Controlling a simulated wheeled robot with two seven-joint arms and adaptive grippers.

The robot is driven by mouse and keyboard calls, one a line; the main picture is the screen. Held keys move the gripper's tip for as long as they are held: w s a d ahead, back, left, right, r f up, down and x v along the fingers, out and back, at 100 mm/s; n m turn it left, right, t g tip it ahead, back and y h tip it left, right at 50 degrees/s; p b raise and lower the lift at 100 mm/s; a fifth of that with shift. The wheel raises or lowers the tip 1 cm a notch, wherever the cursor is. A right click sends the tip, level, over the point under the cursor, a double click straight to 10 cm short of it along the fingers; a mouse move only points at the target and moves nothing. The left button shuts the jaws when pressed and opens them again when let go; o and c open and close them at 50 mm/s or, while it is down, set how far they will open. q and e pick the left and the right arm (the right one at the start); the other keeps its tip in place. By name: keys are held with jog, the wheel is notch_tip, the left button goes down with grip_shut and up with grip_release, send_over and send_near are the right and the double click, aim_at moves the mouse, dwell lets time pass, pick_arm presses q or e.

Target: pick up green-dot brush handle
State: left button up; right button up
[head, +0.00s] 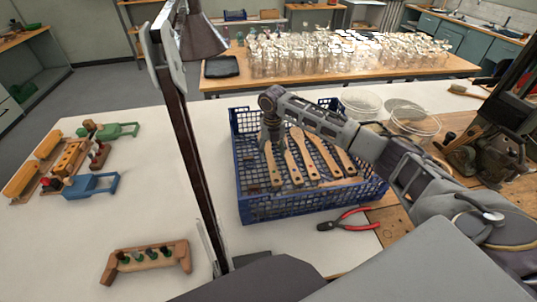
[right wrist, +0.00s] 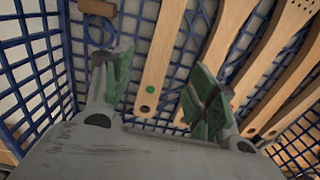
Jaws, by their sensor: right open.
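The green-dot brush handle (right wrist: 165,55) is a pale wooden strip with a green dot near its end, lying in the blue crate (head: 262,211). In the right wrist view it runs between the two green-padded fingers of my right gripper (right wrist: 158,88), which is open and empty. In the head view my right gripper (head: 272,135) points down into the crate's left part, above the leftmost handle (head: 274,170); the dot is too small to make out there. My left gripper is not in view.
Red-handled pliers (head: 345,220) lie in front of the crate. A dark lamp post (head: 190,150) stands to its left. Clear dishes (head: 415,118) stand behind right.

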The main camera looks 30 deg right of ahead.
aim_at(272, 162)
jog(key=shift+f, duration=0.15)
jog(key=shift+a+f, duration=0.1)
jog(key=shift+f, duration=2.35)
jog(key=c, duration=1.1)
jog(key=shift+r, duration=0.1)
jog(key=shift+c, duration=0.2)
notch_tip(272, 162, up, 18)
jog(key=shift+p, duration=0.35)
